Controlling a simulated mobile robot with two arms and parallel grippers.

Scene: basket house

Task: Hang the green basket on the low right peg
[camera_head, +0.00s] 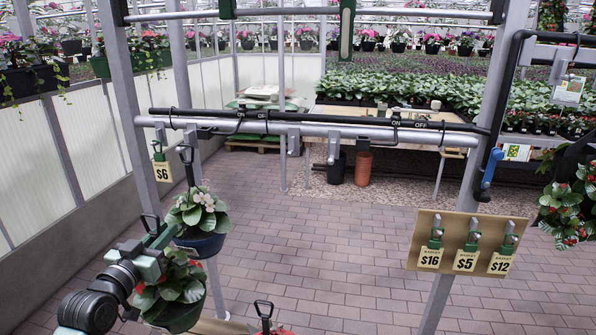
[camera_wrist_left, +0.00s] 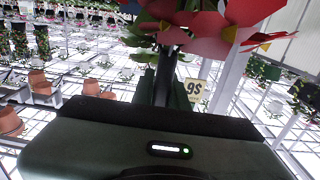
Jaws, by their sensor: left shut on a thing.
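The green basket (camera_head: 178,315), with red flowers, hangs from my left gripper (camera_head: 152,236) at the lower left of the head view. The gripper is shut on its black handle, which rises above the jaws. In the left wrist view the dark handle (camera_wrist_left: 163,84) stands between the fingers, with red flowers (camera_wrist_left: 215,28) above. The low grey bar (camera_head: 235,128) carries two bare-looking pegs near its middle, a left one (camera_head: 293,142) and a right one (camera_head: 333,148). Both are up and right of the basket. My right gripper is out of view.
A blue basket (camera_head: 203,247) with a pale-flowered plant hangs from the low bar, close behind the green basket. A black handle (camera_head: 264,312) stands at the bottom edge. A price board (camera_head: 440,228) is on the right post. Open brick floor lies between.

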